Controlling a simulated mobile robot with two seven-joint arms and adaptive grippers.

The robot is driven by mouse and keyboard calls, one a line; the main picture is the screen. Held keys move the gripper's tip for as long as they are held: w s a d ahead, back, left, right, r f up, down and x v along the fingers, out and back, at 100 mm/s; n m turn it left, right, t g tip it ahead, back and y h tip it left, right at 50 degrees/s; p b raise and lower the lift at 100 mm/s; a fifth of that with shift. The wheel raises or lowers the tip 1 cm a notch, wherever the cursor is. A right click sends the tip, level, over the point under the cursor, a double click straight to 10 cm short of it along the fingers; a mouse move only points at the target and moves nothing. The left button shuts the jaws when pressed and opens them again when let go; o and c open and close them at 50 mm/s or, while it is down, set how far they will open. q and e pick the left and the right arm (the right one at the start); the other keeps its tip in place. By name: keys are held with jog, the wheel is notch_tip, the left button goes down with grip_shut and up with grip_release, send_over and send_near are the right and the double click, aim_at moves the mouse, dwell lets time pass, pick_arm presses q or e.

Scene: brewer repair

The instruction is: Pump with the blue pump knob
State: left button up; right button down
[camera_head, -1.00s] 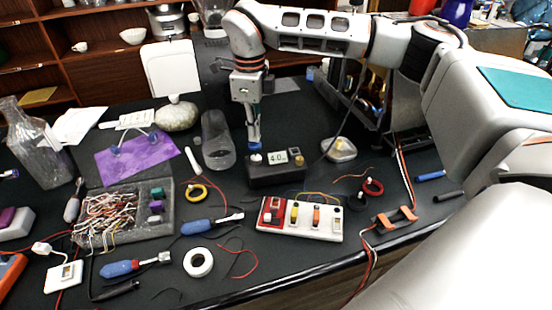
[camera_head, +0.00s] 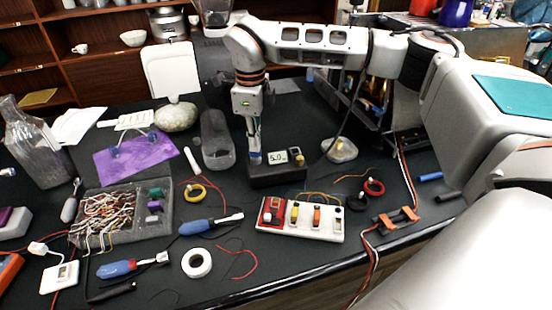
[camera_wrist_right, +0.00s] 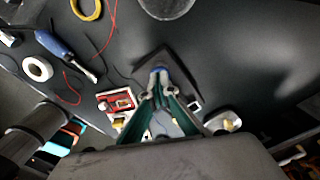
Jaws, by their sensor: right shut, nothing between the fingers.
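The black pump box (camera_head: 290,173) stands on the dark table, with a small display (camera_head: 278,157) that appears to read 5.0. My right gripper (camera_head: 254,153) points straight down over the left end of the box, with its fingers closed together. A bit of the blue pump knob (camera_head: 255,161) shows just under the fingertips. In the right wrist view the blue knob (camera_wrist_right: 158,69) shows at the tips of my closed green-lined fingers (camera_wrist_right: 159,82). The fingertips appear to touch the knob from above, and they hide most of it. My left gripper is not in view.
A switch panel (camera_head: 300,219) stands in front of the box. A clear container (camera_head: 215,140) lies to its left and a small pale device (camera_head: 341,150) to its right. A wire tray (camera_head: 165,225), screwdrivers and tape rolls fill the left and front table.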

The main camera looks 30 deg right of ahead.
jog(key=shift+f, duration=0.3)
jog(key=shift+r+p, duration=1)
jog(key=shift+r, duration=1.65)
jog(key=shift+f, duration=0.15)
jog(key=shift+f+b, duration=1)
jog(key=shift+f, duration=1.3)
jog(key=shift+r+p, duration=1)
jog(key=shift+r, duration=1.4)
